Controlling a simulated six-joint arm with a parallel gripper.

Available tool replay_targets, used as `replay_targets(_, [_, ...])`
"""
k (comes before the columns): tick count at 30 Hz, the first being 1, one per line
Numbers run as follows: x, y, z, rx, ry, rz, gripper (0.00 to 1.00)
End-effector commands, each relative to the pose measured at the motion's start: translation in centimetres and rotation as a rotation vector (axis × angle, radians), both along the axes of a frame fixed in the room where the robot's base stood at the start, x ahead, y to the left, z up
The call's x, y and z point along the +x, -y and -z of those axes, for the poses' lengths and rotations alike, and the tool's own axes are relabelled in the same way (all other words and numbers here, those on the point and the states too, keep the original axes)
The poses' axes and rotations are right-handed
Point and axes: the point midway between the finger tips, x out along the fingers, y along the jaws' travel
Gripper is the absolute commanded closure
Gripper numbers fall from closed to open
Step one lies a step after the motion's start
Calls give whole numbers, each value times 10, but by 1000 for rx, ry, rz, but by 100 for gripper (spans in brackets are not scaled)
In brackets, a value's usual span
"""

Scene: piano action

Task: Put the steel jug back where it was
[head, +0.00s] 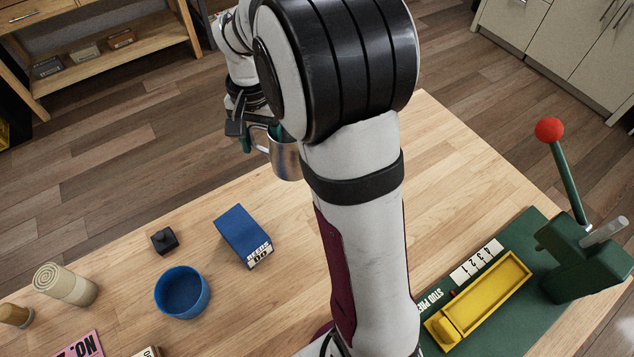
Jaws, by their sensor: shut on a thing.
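The steel jug (284,159) is a shiny metal cup with a handle on its left side. It shows just left of my arm, over the far part of the wooden table, and the arm hides its right part. My gripper (247,143) is at the handle, with its fingers shut on it. The jug looks about upright. I cannot tell whether its base touches the table or hangs above it.
A blue box (243,232), a blue bowl (182,291), a small black block (164,240) and a beige roll (66,284) stand on the left. A green press (580,255) with a red-knobbed lever and a yellow tray (480,298) are at right. Bare wood lies around the jug.

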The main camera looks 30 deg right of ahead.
Motion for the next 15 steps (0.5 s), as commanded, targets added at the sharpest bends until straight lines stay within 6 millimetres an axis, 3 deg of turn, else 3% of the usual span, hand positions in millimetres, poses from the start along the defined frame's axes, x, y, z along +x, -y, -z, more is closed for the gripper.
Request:
replay_targets(1, [-5,26,0,0,1,75,100])
replay_targets(6, [-30,98,0,2,5,296,100])
replay_targets(12, [-64,157,0,2,8,494,100])
replay_targets(15, [-78,176,0,2,10,563,100])
